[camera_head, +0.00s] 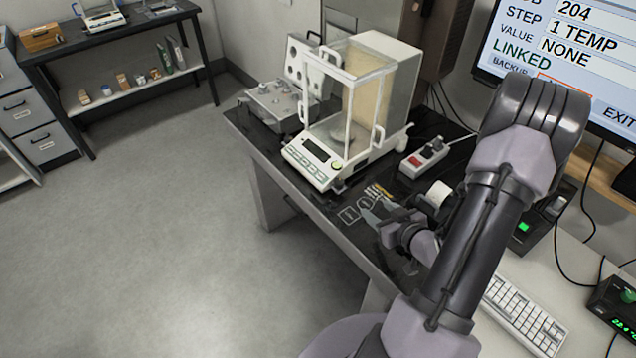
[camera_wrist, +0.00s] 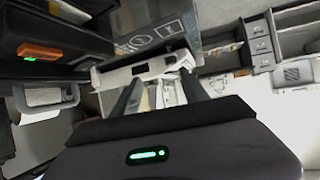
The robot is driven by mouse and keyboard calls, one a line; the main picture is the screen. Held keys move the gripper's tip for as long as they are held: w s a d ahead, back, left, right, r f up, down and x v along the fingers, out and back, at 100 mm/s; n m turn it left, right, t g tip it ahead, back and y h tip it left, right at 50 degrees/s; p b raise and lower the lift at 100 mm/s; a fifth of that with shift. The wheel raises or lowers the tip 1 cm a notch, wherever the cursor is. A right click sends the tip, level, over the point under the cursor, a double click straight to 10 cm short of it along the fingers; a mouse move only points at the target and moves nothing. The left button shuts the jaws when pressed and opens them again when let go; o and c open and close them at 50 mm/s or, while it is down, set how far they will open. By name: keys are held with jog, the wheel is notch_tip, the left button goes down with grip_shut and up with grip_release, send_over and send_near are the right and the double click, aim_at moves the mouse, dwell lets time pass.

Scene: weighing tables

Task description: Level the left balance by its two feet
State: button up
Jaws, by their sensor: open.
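A white balance (camera_head: 325,150) with a clear draft shield and handles stands on the near dark table. The other foot is not clear to see. A second balance (camera_head: 103,16) stands on the far table at upper left. My gripper (camera_head: 374,214) is open, low over the near table, to the right of and apart from the nearer balance. Its two dark fingers (camera_wrist: 160,92) also show in the wrist view, with a pale bar-like shape beyond them.
The near table (camera_head: 300,200) also holds a metal case (camera_head: 275,100) behind the balance and a power strip (camera_head: 424,158) to its right. A monitor (camera_head: 570,50) hangs at upper right above a keyboard (camera_head: 522,312). The floor (camera_head: 180,230) at left is clear.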

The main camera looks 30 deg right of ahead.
jog(key=a, duration=0.1)
jog(key=t+b, duration=0.1)
jog(key=b, duration=0.3)
send_near(341, 185)
jog(key=shift+n+y, duration=0.3)
jog(key=shift+y, duration=0.1)
jog(key=x, duration=0.9)
jog(key=shift+w+d, duration=0.15)
jog(key=shift+d, duration=0.25)
